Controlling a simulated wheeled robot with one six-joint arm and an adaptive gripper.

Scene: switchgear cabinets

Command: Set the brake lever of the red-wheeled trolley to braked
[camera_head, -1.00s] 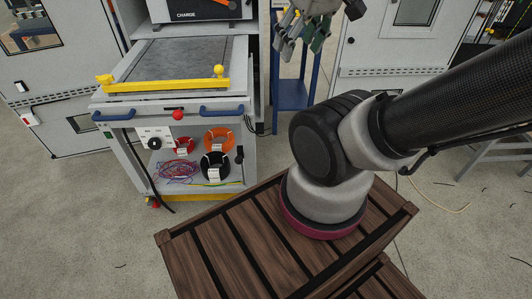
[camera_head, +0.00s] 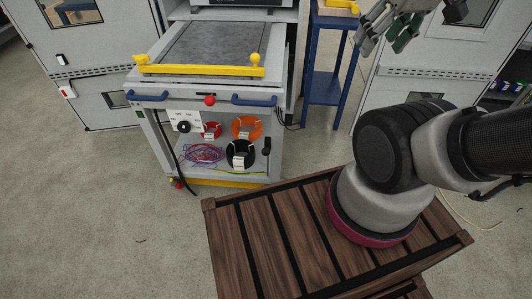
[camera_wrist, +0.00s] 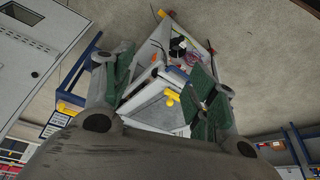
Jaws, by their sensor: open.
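The grey trolley (camera_head: 154,101) stands ahead, left of my arm, with a yellow bar, blue handles and a red knob (camera_head: 210,101) at its front top. A small red wheel part (camera_head: 175,183) shows at its lower left; the other wheels are hidden. A black lever-like part (camera_head: 266,147) is on its right front side; I cannot tell whether it is the brake lever or how it is set. My gripper (camera_head: 388,27) is raised at the upper right, away from the trolley front. In the wrist view my gripper (camera_wrist: 160,88) is open, its green-padded fingers apart, with the trolley beyond.
The trolley's lower shelf holds an orange coil (camera_head: 246,128), a black coil (camera_head: 240,154) and loose cables (camera_head: 203,153). A blue stand (camera_head: 322,87) is to the right of the trolley. Grey cabinets (camera_head: 108,60) stand behind. The floor at left is clear.

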